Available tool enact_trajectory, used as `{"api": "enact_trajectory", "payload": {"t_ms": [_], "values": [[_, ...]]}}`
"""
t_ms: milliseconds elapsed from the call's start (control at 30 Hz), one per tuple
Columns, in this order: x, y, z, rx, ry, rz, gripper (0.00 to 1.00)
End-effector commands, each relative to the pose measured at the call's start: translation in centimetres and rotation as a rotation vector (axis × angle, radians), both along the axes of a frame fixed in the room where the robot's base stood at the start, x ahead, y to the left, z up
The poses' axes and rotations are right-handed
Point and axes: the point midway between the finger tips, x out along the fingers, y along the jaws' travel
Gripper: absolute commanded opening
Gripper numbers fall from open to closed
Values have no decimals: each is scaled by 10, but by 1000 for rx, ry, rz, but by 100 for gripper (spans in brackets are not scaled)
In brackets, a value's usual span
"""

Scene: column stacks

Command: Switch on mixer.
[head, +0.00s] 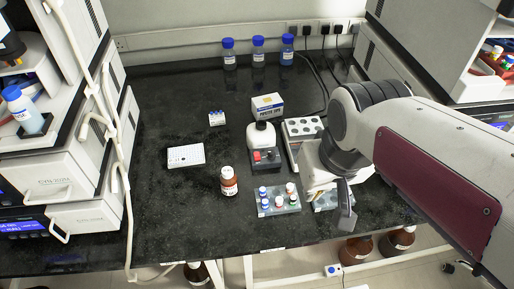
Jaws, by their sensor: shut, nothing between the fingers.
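The mixer (262,137) stands near the middle of the dark bench. It has a rounded pale top and a dark body, with a red control (257,156) on its front. The picture is too small to show the control's position. My gripper (346,218) is to the right of and nearer than the mixer, apart from it. Its fingers are shut and point down, with nothing in them. The arm comes in from the right and hides part of the bench there.
A rack of coloured-cap vials (278,209) and a brown bottle (228,184) stand in front of the mixer. A white plate (186,155) lies left. A pipette tip box (267,105) is behind. Blue-capped bottles (258,54) line the wall.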

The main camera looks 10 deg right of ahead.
Motion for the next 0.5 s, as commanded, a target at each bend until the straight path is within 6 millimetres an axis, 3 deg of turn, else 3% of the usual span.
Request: {"api": "enact_trajectory", "payload": {"t_ms": [500], "values": [[69,13,-25,25,105,-134,0]]}}
